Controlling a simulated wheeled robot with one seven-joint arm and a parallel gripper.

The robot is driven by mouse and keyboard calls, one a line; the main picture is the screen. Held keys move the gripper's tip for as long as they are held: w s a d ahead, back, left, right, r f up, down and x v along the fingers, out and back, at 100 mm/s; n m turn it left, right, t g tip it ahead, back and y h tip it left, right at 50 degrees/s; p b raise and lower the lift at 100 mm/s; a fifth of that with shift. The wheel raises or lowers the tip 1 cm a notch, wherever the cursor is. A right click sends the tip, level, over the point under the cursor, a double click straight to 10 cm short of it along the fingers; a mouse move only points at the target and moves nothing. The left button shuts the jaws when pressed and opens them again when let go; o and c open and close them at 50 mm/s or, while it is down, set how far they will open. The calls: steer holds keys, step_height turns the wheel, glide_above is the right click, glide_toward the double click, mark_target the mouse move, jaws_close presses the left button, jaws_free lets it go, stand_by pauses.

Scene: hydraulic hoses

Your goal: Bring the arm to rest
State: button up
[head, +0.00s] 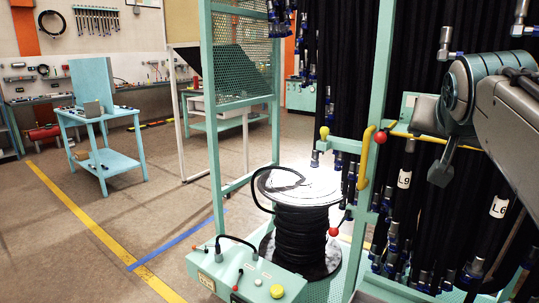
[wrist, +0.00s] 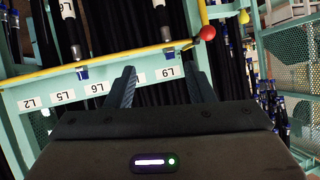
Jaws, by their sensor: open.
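My gripper (wrist: 160,82) shows in the wrist view with its two dark fingers apart and nothing between them. Behind the fingers is a teal rail with white labels such as L2, L5 and L6, with black hoses around it. In the head view my arm (head: 478,95) reaches in from the right edge, in front of the hanging black hoses (head: 345,75). Its end is partly cut off and seen side-on there, so the fingers are hard to make out. I cannot tell from the pictures whether the gripper touches the rail or a hose.
A teal frame with a yellow handle (head: 366,157) and red knob (head: 380,137) stands close to my arm. A hose reel (head: 300,225) and teal control box (head: 245,278) stand in front. A small teal table (head: 103,117) is at left; the floor (head: 110,215) between is clear.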

steer(key=s+a+f+n+g+y+p, duration=0.2)
steer(key=s+a+f, duration=0.5)
steer(key=f, duration=0.5)
steer(key=s+a+f+n+g+y+p, duration=0.2)
steer(key=s+a+f+n+g+p, duration=0.2)
steer(key=f, duration=0.8)
steer(key=s+a+g+p, duration=0.2)
steer(key=s+a, duration=0.1)
steer(key=shift+f+g+y+p, duration=0.3)
steer(key=shift+f+y, duration=0.1)
steer(key=shift+a, duration=0.1)
steer(key=shift+c, duration=1.3)
